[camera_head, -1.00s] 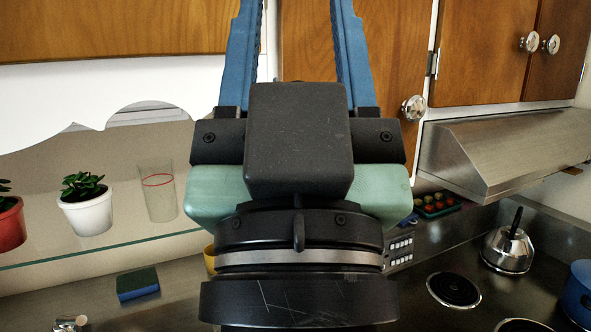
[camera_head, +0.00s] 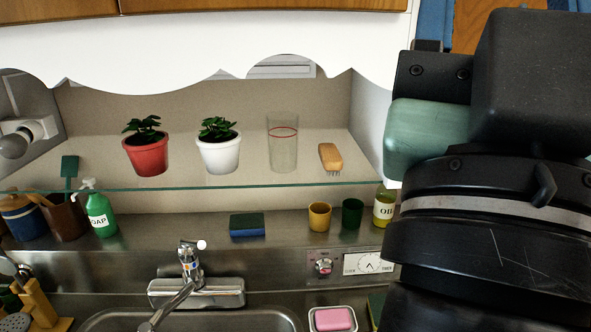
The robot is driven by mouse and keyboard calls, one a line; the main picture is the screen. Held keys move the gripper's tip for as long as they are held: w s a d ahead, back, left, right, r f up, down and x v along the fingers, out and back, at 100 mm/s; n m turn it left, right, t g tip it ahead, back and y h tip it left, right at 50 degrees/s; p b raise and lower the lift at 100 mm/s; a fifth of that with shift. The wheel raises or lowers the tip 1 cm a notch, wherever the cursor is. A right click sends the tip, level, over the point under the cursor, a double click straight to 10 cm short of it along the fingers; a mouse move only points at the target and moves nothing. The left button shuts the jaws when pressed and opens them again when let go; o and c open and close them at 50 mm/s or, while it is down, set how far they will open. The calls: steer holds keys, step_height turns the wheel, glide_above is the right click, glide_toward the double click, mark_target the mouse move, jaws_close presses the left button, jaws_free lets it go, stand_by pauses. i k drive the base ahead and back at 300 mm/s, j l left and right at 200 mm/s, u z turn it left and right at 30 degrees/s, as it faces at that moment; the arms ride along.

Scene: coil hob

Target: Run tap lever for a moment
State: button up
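The chrome tap (camera_head: 190,268) stands on its base plate at the back of the sink (camera_head: 255,318) in the head view. The spout points down and left over the basin; I see no water stream.
A glass shelf (camera_head: 250,183) above the sink holds a red pot (camera_head: 146,156), a white pot (camera_head: 218,155), a glass (camera_head: 283,148) and a brush (camera_head: 330,158). Below are a soap bottle (camera_head: 100,212), a sponge (camera_head: 247,225) and cups. A soap dish (camera_head: 333,319) sits right of the sink.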

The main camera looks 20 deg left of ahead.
mark_target(201, 245)
steer(key=i+j+u, duration=0.1)
steer(key=u, duration=0.35)
steer(key=i+u, duration=0.4)
steer(key=k+l, duration=0.05)
steer(key=k, duration=0.05)
